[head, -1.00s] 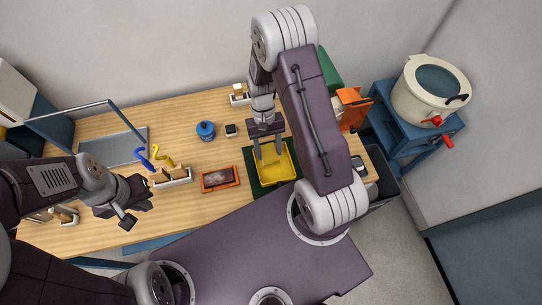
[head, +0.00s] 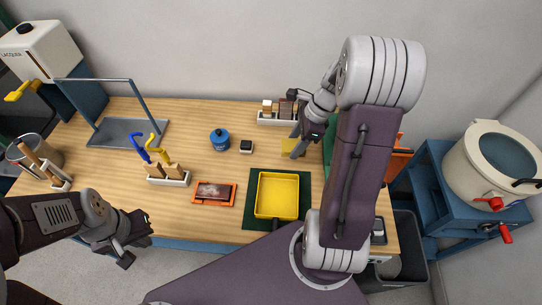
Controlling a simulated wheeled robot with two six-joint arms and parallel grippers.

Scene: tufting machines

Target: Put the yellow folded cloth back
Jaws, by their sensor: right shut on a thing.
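The yellow folded cloth (head: 288,147) is a small yellow square at the back right of the table, in front of a white block rack. My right gripper (head: 298,150) is shut on it, its fingers covering part of it. I cannot tell whether the cloth touches the table. My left gripper (head: 135,243) is empty and looks open, off the table's front left edge.
A yellow tray (head: 277,197) on a dark green mat (head: 262,224) looks empty. An orange-framed tray (head: 214,194), a blue jar (head: 220,139) and a small black box (head: 246,146) stand left of it. The white rack (head: 266,119) is close behind the cloth.

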